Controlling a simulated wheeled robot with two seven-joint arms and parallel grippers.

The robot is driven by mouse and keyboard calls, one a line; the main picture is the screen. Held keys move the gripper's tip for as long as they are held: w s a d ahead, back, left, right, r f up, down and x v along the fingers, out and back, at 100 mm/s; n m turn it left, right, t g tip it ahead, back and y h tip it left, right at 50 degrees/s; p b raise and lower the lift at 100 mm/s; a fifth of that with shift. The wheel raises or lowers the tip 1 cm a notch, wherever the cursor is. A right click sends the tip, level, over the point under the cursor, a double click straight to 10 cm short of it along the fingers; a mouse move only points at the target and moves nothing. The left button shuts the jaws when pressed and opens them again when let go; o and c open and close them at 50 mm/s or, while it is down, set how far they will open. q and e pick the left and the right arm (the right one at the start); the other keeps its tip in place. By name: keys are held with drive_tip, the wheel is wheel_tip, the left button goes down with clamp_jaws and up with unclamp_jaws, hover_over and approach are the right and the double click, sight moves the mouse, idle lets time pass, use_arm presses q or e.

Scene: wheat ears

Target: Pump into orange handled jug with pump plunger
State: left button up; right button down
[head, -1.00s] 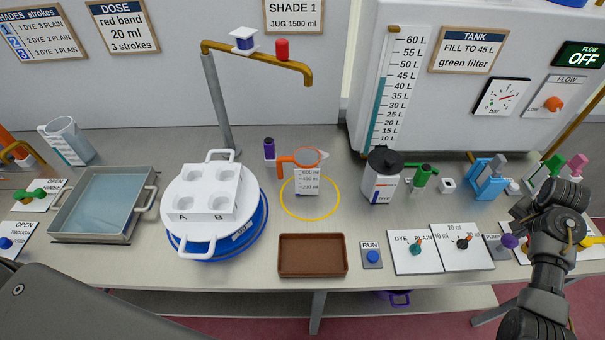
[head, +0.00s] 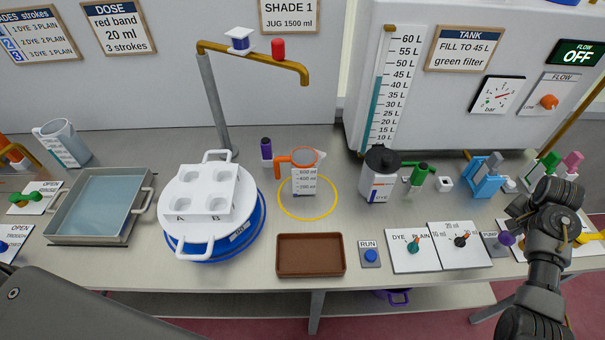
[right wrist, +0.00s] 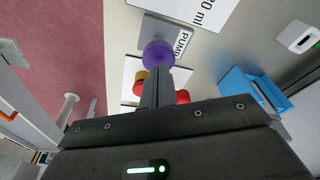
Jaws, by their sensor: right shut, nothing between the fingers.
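The orange-handled jug (head: 304,182) stands upright inside the yellow ring on the bench, its orange handle to the left. The pump plunger is a purple knob (head: 506,239) on a grey plate marked PUMP at the bench's right front; it also shows in the right wrist view (right wrist: 158,54). My right gripper (head: 517,229) is right beside the purple knob, fingers shut and empty. In the right wrist view the closed fingertips (right wrist: 158,72) point at the knob and overlap its edge; I cannot tell if they touch. My left gripper is out of view.
An orange spout (head: 305,76) overhangs the area behind the jug. Dye and plain selector (head: 414,243) and dose dial (head: 460,241) lie left of the plunger. A black-lidded canister (head: 380,178), brown tray (head: 310,255) and blue holder (head: 486,178) stand nearby.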

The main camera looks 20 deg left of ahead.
sight(508, 238)
drive_tip(key=shift+s+a+b+x, duration=0.15)
drive_tip(key=shift+b+x, duration=0.1)
drive_tip(key=shift+x, duration=0.6)
drive_tip(key=shift+s+a+b+x, duration=0.1)
drive_tip(key=shift+b+x, duration=0.1)
drive_tip(key=shift+x, duration=0.6)
drive_tip(key=shift+s+a+b+x, duration=0.15)
drive_tip(key=shift+b+x, duration=0.1)
drive_tip(key=shift+x, duration=0.6)
drive_tip(key=shift+f, duration=0.1)
drive_tip(key=shift+w+d+p+v, duration=0.1)
drive_tip(key=shift+p+v, duration=0.55)
drive_tip(key=shift+v, duration=0.1)
drive_tip(key=shift+w+d+p+v, duration=0.1)
drive_tip(key=shift+w+p+v, duration=0.05)
drive_tip(key=shift+p+v, duration=0.55)
drive_tip(key=shift+r, duration=0.25)
drive_tip(key=shift+v, duration=1.05)
drive_tip(key=shift+w+d, duration=0.15)
drive_tip(key=shift+d, duration=0.05)
drive_tip(key=shift+f, duration=0.1)
